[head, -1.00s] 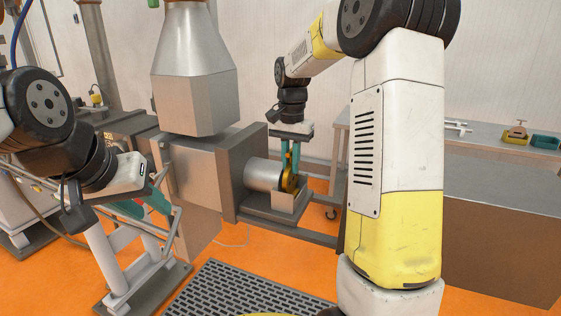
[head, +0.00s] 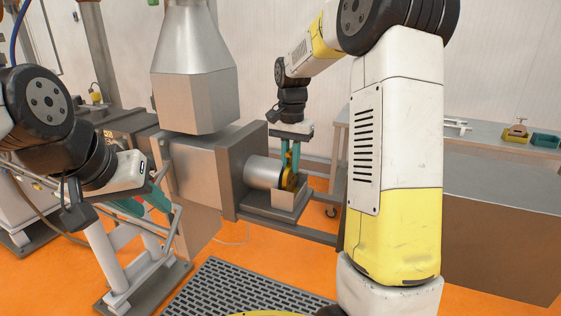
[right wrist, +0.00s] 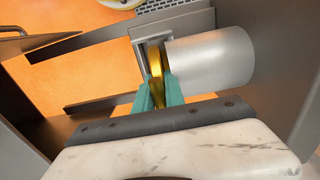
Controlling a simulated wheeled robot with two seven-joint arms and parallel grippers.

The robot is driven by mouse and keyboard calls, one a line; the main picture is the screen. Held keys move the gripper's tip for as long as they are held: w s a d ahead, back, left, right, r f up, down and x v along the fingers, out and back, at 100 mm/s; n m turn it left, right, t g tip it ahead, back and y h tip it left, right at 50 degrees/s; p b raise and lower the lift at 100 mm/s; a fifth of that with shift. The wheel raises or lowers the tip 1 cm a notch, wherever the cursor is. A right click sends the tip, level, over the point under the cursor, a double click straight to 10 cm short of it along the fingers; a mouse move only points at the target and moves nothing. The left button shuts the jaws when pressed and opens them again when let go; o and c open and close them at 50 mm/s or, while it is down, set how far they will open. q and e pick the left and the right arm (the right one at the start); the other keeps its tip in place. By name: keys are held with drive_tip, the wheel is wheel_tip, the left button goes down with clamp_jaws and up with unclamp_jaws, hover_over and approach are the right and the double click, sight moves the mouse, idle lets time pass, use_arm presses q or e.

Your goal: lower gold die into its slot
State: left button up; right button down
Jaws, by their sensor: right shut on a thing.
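The gold die (head: 288,181) is upright at the open end of the silver barrel. My right gripper (head: 290,165) points down from above, its teal fingers shut on the die. In the right wrist view, the gold die (right wrist: 156,63) sits between the teal fingertips (right wrist: 158,90) beside the barrel's end face. The grey slot holder (head: 290,198) is right below the die. The die's lower part is hidden by the holder, so I cannot tell how deep it sits. My left gripper (head: 141,203) is far left, its teal fingers apart and empty, near a metal rail frame.
The silver barrel (head: 263,173) juts from the grey machine block, under a large metal hopper (head: 193,85). A steel table (head: 470,165) at the right carries a yellow tray (head: 515,136) and a green tray (head: 546,140). A dark floor grate (head: 245,290) lies in front.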

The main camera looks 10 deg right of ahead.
sight(291, 149)
drive_tip(key=shift+f, duration=0.25)
drive_tip(key=c, duration=1.3)
unclamp_jaws()
drive_tip(key=shift+f, duration=0.1)
wheel_tip(291, 149, up, 8)
